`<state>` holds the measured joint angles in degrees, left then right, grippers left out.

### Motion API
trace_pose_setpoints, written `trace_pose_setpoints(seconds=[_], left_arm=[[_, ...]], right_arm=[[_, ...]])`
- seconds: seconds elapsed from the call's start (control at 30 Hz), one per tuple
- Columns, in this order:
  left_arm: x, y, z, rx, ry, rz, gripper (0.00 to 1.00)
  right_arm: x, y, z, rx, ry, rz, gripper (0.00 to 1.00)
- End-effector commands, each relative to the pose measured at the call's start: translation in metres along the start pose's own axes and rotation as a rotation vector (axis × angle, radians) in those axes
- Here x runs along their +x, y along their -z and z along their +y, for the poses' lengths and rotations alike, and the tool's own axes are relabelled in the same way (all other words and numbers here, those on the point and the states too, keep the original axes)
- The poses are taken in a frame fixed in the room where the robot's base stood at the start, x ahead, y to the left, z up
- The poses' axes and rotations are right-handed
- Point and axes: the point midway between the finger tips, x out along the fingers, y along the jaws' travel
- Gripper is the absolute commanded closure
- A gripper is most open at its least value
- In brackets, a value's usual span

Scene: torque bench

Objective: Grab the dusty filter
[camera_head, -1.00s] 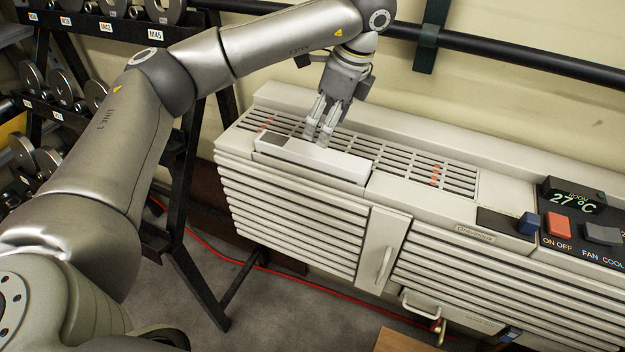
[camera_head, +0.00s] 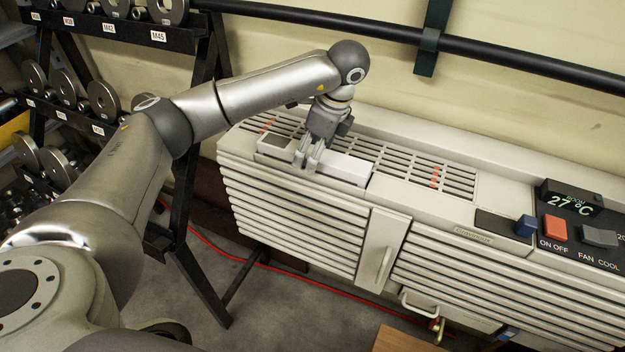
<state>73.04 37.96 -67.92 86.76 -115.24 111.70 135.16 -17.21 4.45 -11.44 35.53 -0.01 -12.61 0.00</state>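The filter looks like the long pale piece (camera_head: 347,169) set in the top front edge of the white air conditioner (camera_head: 430,204). It has a darker grey patch at its left end, and any dust is too small to make out. My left gripper (camera_head: 306,165) points down at the middle of this piece. Its two fingers are a little apart and cover part of it. Whether the fingertips touch the piece is hard to tell. My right gripper is not in view.
A slotted grille (camera_head: 425,172) runs behind the piece. A control panel (camera_head: 590,232) with a 27 °C display sits at the right. A black rack with metal weights (camera_head: 105,98) stands at the left. A dark pipe (camera_head: 520,60) crosses the wall behind.

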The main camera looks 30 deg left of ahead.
Motion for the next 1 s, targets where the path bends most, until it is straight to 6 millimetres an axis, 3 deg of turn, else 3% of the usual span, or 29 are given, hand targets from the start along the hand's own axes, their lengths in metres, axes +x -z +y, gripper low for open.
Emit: trace_pose_setpoints(seconds=[0.13,0.67,1.0], left_arm=[[0.0002,0.0002,0.0,0.0,0.0,0.0,0.33],[-0.0003,0.0004,0.0,0.0,0.0,0.0,1.0],[-0.0035,-0.0004,-0.0005,0.0,0.002,0.0,1.0]], right_arm=[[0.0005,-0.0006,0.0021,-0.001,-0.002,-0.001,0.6],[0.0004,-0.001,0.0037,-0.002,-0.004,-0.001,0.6],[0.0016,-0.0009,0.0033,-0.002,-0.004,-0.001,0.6]])
